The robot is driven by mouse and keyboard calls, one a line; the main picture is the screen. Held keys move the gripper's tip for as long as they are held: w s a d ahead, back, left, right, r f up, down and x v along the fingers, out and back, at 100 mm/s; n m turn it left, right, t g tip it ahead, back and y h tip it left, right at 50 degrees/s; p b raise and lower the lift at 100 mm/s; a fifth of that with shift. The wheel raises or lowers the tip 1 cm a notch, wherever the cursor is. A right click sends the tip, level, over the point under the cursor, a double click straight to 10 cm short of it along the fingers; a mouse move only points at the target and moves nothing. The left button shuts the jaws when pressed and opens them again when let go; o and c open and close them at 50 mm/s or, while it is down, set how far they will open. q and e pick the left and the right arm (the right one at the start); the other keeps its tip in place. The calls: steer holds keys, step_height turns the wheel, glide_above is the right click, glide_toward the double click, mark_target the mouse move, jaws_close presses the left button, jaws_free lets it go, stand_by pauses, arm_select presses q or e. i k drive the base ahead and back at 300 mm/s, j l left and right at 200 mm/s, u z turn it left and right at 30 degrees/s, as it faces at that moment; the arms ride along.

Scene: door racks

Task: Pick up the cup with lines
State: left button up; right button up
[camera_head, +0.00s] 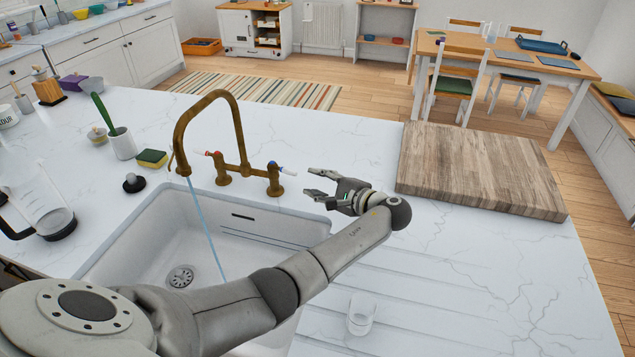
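A small clear glass cup (361,314) stands upright on the grooved drainer at the bottom centre, right of the sink. I cannot make out lines on it at this size. My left gripper (312,181) is above the counter behind the sink's right end, its fingers spread and empty, pointing left toward the tap. A white cup (123,144) with a green-handled brush stands at the left. My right gripper is out of view.
A brass tap (237,140) runs a thin stream of water into the white sink (165,235). A wooden board (482,168) lies at the right. A sponge (152,158), a black stopper (134,183) and a glass jug (42,205) stand left. The front right counter is clear.

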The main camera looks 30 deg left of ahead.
mark_target(362, 307)
steer(key=k, duration=1.5)
